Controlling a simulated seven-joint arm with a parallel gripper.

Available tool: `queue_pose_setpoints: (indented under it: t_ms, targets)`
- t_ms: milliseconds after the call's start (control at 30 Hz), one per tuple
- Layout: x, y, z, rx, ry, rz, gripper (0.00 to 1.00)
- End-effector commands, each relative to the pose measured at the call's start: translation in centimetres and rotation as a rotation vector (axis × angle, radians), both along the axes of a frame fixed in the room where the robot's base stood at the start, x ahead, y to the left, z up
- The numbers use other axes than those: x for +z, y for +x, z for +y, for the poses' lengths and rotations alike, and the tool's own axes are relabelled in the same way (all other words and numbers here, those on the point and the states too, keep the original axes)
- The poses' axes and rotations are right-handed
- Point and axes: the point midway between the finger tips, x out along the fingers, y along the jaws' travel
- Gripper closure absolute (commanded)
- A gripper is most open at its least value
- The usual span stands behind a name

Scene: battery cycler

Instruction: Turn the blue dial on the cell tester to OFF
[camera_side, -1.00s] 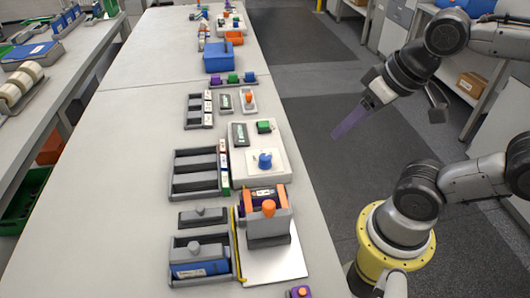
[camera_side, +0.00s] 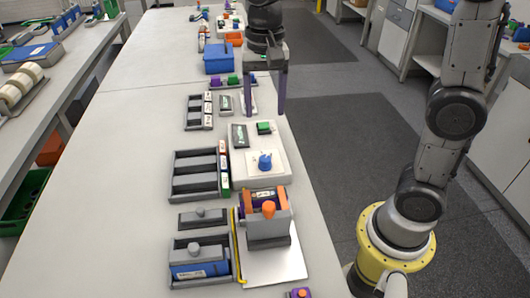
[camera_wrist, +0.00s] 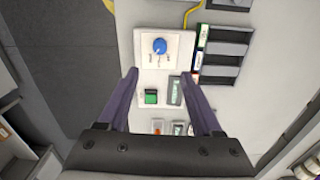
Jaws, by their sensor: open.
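The blue dial (camera_side: 265,162) sits on a pale square plate on the white cell tester (camera_side: 277,174). In the wrist view the blue dial (camera_wrist: 159,46) is near the top centre, beyond my fingertips. The tester also carries a green button (camera_side: 264,127) and a grey display (camera_side: 240,135). My gripper (camera_side: 265,112) is open and empty, fingers pointing down, above the far end of the tester. In the wrist view my gripper (camera_wrist: 165,75) has its purple fingers spread either side of the tester's green button. The dial's setting marks are too small to read.
A grey rack (camera_side: 195,190) with cells stands left of the tester. A grey fixture with an orange knob (camera_side: 268,208) stands in front of it. The table's left side is clear.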

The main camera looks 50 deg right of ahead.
Motion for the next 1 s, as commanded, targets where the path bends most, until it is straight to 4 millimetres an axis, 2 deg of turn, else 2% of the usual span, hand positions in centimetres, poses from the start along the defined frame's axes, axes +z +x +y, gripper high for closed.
queue_pose_setpoints:
  t_ms: [167,500,700,833,1000]
  targets:
    - [-1.9,-0.1,0.1,0.003,-0.001,0.007,0.33]
    - [-8.4,-0.2,0.0,0.003,-0.001,0.009,0.33]
    - [-11.7,-0.2,0.0,0.004,-0.001,0.007,0.33]
    - [-13.0,-0.1,0.0,0.004,-0.001,0.004,0.33]
    - [-13.7,-0.1,0.0,0.004,0.0,0.001,0.33]
